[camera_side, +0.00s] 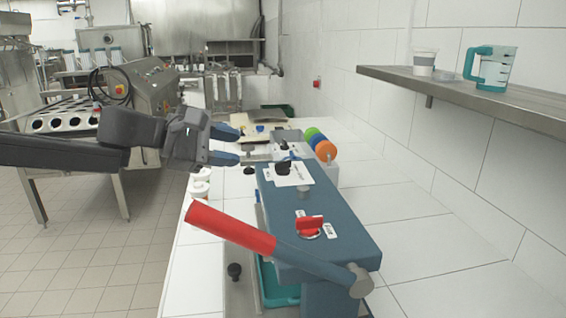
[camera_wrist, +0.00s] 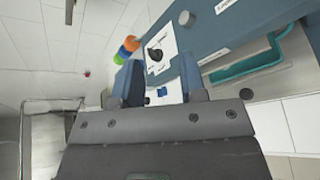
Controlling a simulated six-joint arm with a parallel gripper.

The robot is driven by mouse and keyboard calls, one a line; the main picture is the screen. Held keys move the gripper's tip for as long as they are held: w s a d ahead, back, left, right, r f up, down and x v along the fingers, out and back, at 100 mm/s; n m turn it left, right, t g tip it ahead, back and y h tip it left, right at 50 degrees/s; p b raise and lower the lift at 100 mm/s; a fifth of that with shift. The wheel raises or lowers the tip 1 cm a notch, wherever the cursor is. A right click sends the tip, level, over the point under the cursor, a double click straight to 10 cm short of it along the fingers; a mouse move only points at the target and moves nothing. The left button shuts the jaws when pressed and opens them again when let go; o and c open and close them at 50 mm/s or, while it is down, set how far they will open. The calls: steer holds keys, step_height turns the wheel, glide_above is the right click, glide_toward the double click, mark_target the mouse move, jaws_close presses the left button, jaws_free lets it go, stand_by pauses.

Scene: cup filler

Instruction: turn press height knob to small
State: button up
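A blue machine (camera_side: 335,215) stands on the white counter. A black knob (camera_side: 283,168) sits on a white label plate at its far end, and a red knob (camera_side: 309,226) sits nearer on a small white label. I cannot read which one is the press height knob. In the wrist view, the black knob (camera_wrist: 154,54) shows just beyond and between my finger tips. My gripper (camera_side: 236,145) is open and empty, left of and above the machine's far end, apart from the knobs. In the wrist view, both blue fingers of my gripper (camera_wrist: 161,77) are spread.
A red-handled lever (camera_side: 230,226) reaches left from the machine's near end. Green, blue and orange discs (camera_side: 325,150) stand behind its far end. White cups (camera_side: 199,184) stand at the counter's left edge. A shelf (camera_side: 470,95) holds a jug, high on the right. The counter's right side is clear.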

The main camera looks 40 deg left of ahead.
mark_target(282, 162)
steer(key=w+a+f+n+t+y, duration=0.1)
steer(key=w+a+f+n+y, duration=0.1)
steer(key=w+a+f+n, duration=0.3)
steer(key=w+n+y, duration=0.1)
steer(key=w+n, duration=0.2)
steer(key=n, duration=0.5)
steer(key=x, duration=1.3)
steer(key=shift+w+a+f, duration=0.15)
steer(key=shift+w+f, duration=0.1)
jaws_close()
